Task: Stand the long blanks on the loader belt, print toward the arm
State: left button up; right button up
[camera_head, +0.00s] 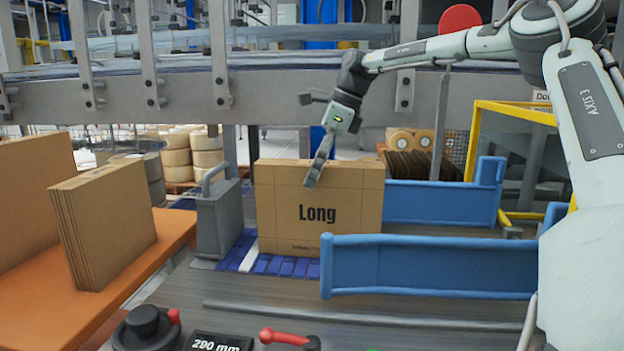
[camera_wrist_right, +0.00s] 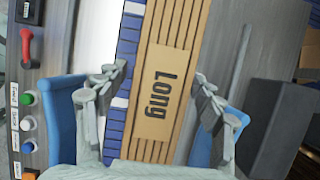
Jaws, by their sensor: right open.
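A brown stack of long blanks (camera_head: 322,208) stands upright on the blue loader belt (camera_head: 285,266), its face printed "Long" toward me. My right gripper (camera_head: 319,168) is at the top edge of this stack in the head view, fingers pointing down. In the right wrist view the open fingers (camera_wrist_right: 160,88) lie on either side of the stack (camera_wrist_right: 165,92), with gaps visible; I cannot tell whether either touches it. More blanks (camera_head: 105,222) stand on the orange table (camera_head: 50,300) at left. My left gripper is not in view.
A grey block with a handle (camera_head: 218,218) stands just left of the belt stack. Blue guide rails (camera_head: 425,265) are at right, in front and behind. A control panel with a dial (camera_head: 145,328) and red lever (camera_head: 285,337) is in front. A yellow frame (camera_head: 480,140) stands behind right.

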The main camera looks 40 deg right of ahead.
jog(key=v, duration=0.9)
jog(key=shift+s+r+p, duration=0.1)
jog(key=shift+r+p, duration=0.15)
jog(key=shift+p, duration=0.15)
jog(key=shift+s+d+r, duration=0.1)
jog(key=shift+r, duration=0.15)
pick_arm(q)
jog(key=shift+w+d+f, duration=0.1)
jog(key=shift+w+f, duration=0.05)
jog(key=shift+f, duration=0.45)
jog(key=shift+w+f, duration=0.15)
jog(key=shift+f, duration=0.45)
